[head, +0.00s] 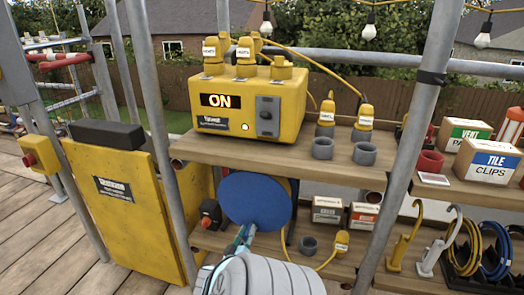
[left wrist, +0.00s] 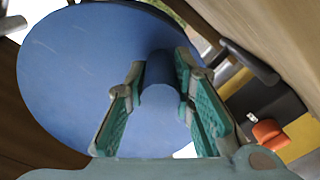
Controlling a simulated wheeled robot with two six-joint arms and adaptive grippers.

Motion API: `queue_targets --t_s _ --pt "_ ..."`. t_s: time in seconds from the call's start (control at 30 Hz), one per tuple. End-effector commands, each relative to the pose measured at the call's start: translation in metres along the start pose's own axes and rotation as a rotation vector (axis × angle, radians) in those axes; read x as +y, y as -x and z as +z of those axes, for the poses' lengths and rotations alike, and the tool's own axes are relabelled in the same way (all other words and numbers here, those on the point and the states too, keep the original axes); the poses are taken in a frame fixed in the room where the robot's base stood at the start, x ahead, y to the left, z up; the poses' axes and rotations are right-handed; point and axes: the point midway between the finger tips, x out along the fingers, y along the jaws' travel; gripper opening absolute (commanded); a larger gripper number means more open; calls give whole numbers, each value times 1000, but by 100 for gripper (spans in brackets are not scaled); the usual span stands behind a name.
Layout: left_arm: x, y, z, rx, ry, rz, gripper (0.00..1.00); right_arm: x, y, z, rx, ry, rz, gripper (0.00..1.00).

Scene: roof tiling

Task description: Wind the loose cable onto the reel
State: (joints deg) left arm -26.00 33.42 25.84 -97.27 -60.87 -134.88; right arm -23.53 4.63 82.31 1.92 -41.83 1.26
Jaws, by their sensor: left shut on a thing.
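The blue reel (head: 262,197) stands on the lower shelf, its round face toward me. In the left wrist view the reel's disc (left wrist: 75,75) fills much of the picture, with a blue crank knob (left wrist: 160,103) sticking out of it. My left gripper (head: 244,233) is at the lower part of the disc; in the left wrist view its green-padded fingers (left wrist: 160,98) are closed on both sides of the knob. A yellow cable (head: 322,268) hangs in a loop right of the reel, with a yellow plug (head: 342,242) near its end. My arm hides part of the cable. My right gripper is not in view.
A yellow power box (head: 252,105) reading ON sits on the upper shelf (head: 215,152) above the reel. A red-knobbed black switch (head: 210,214) is close left of the reel. Small boxes (head: 328,210) stand to its right. A scaffold pole (head: 405,150) rises further right.

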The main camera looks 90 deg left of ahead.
Motion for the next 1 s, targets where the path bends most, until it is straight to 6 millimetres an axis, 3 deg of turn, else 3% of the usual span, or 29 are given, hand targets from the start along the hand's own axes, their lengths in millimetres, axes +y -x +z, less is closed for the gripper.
queue_targets --t_s 0.37,0.4,0.5,0.83,1.0 --pt "-3 1 -2 3 1 -6 0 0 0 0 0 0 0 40" --pt "-3 1 -2 2 1 -6 29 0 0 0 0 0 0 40" --pt "-2 1 -1 1 0 -4 43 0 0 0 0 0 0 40" --pt "1 2 1 -1 1 2 43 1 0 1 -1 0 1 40" --pt "0 20 1 -4 2 3 43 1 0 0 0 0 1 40"
